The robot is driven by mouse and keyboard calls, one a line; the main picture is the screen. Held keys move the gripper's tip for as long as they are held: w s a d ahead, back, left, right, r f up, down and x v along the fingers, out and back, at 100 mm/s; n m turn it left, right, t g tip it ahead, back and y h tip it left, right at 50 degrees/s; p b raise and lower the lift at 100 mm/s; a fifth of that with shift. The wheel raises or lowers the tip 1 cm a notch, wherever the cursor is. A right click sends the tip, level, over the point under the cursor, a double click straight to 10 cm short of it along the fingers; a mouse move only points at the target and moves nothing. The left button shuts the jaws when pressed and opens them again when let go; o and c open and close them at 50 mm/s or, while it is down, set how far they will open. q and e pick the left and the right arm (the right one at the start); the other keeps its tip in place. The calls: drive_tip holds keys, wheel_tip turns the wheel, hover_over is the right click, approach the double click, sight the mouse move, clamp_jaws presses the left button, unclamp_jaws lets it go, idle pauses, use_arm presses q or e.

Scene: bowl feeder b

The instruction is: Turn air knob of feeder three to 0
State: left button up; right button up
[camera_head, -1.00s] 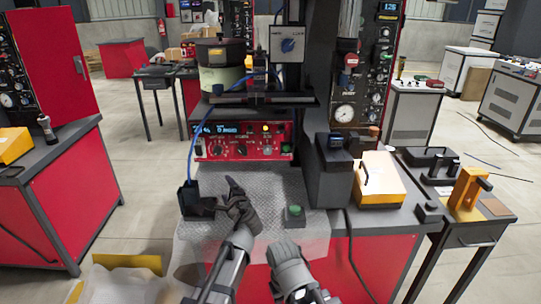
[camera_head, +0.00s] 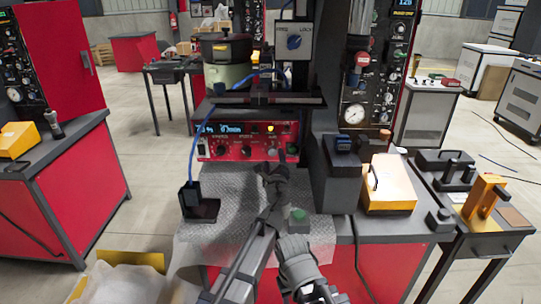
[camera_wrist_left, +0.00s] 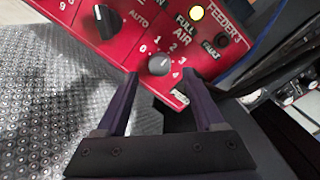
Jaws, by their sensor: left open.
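The red feeder panel (camera_head: 232,148) stands at the back of the bench. In the left wrist view it is labelled FEEDER 3 (camera_wrist_left: 225,18). In the head view my left gripper (camera_head: 279,160) is in front of the panel's right part.
A black selector knob (camera_wrist_left: 107,21) marked AUTO is left of the air knob. A yellow lamp (camera_wrist_left: 196,13) is lit above FULL. A green button box (camera_head: 298,220) and a black block with a blue cable (camera_head: 191,197) stand on the textured bench mat (camera_head: 235,195).

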sight(273, 153)
use_arm(q)
drive_tip(key=w, duration=0.3)
drive_tip(key=shift+w+a, duration=0.1)
drive_tip(key=shift+a, duration=0.05)
drive_tip(key=shift+c, duration=0.2)
clamp_jaws()
